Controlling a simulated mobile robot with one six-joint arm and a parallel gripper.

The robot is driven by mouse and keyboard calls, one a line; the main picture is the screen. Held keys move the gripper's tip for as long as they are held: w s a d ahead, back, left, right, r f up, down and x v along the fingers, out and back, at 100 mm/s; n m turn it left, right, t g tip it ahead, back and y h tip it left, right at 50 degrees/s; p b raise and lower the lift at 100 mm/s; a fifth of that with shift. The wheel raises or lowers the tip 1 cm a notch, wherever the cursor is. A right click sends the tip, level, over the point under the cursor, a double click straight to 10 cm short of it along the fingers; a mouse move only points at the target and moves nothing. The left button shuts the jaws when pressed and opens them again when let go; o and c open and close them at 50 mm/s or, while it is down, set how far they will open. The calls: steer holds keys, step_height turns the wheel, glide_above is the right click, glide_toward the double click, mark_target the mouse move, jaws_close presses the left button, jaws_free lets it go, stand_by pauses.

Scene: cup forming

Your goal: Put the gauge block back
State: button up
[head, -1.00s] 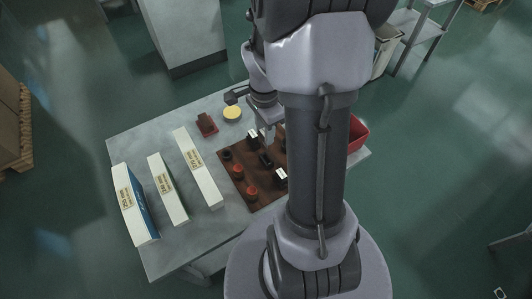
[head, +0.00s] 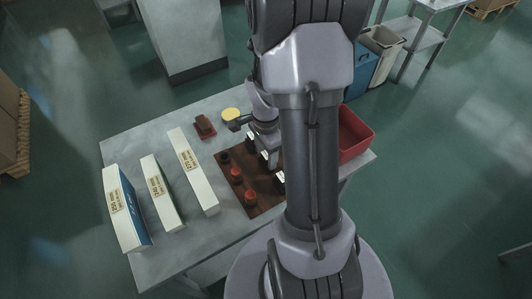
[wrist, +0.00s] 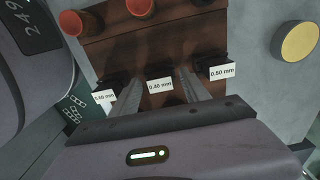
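A brown rack (head: 262,202) on the grey table holds small dark gauge blocks with white labels, standing in a row. In the wrist view a block labelled 0.40 mm (wrist: 160,85) is in the middle of the row, lined up with the block labelled 0.50 mm (wrist: 222,72) and another labelled block (wrist: 103,96) whose figure is partly unclear. My gripper (wrist: 161,78) is down at the rack, one finger on each side of the 0.40 mm block. Whether the fingers press on it is unclear. In the head view my gripper (head: 270,157) covers the middle of the rack.
Red-topped round pieces (head: 236,174) stand in the rack beside the row. Three long white boxes (head: 193,170) stand to the left. A red bin (head: 355,133) is at the right edge.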

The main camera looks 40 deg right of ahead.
mark_target(266, 155)
steer(key=shift+r, duration=0.1)
step_height(266, 155, up, 12)
steer(key=p, duration=0.6)
steer(key=w+a+r+n+t, duration=0.2)
steer(key=a+r+n, duration=0.2)
steer(key=a+r, duration=0.35)
steer(key=s+a+r+n+t, duration=0.1)
steer(key=s+a+r+n, duration=0.2)
steer(key=a+n, duration=0.1)
steer(key=s+a+r+n+t+y, duration=0.1)
steer(key=s+a+r+n, duration=0.2)
steer(key=a, duration=0.4)
steer(key=s+a+r+n+t+y, duration=0.1)
steer(key=s+a+r+n, duration=0.2)
steer(key=a+r+n, duration=0.1)
steer(key=shift+a+r+n+t, duration=0.15)
steer(key=shift+a+n+t, duration=0.25)
steer(key=shift+a+n, duration=0.3)
steer(key=shift+s, duration=0.1)
